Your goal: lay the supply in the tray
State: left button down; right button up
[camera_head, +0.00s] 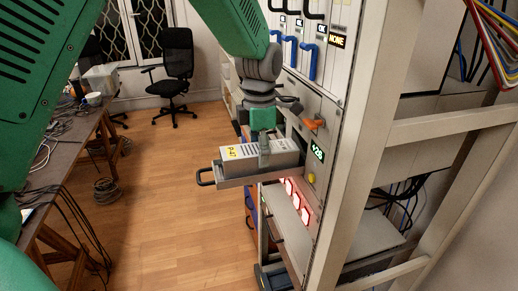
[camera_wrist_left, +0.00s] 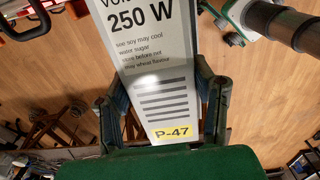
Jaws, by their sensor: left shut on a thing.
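The supply (camera_head: 285,157) is a light grey box with printed text and a yellow P-47 label. In the left wrist view the supply (camera_wrist_left: 158,70) lies between the two dark fingers and shows "250 W". My left gripper (camera_head: 264,152) reaches down from above and is shut on it. The tray (camera_head: 232,184) is a pulled-out grey shelf with a dark handle at its left end. The supply is level, lengthwise over the tray and very close to it or in it. Whether its underside touches the tray floor is hidden. My right gripper is not in view.
Red-lit panels (camera_head: 296,200) are below. A table with cables (camera_head: 85,142) and a black chair (camera_head: 176,72) stand left; open floor lies between.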

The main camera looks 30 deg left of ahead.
aim_at(257, 148)
pick_arm(q)
jog(key=shift+w+d, duration=0.1)
jog(key=c, duration=0.6)
grip_release()
jog(key=shift+a+f, duration=0.1)
jog(key=shift+a, duration=0.1)
jog(key=shift+c, duration=0.2)
jog(key=shift+a+f, duration=0.1)
jog(key=shift+a, duration=0.2)
jog(key=r, duration=0.5)
jog(key=r+b, duration=0.1)
jog(key=r, duration=0.1)
jog(key=shift+d+r, duration=0.15)
jog(key=shift+d, duration=0.2)
jog(key=shift+r, duration=0.35)
jog(key=shift+a, duration=0.1)
jog(key=shift+a, duration=0.15)
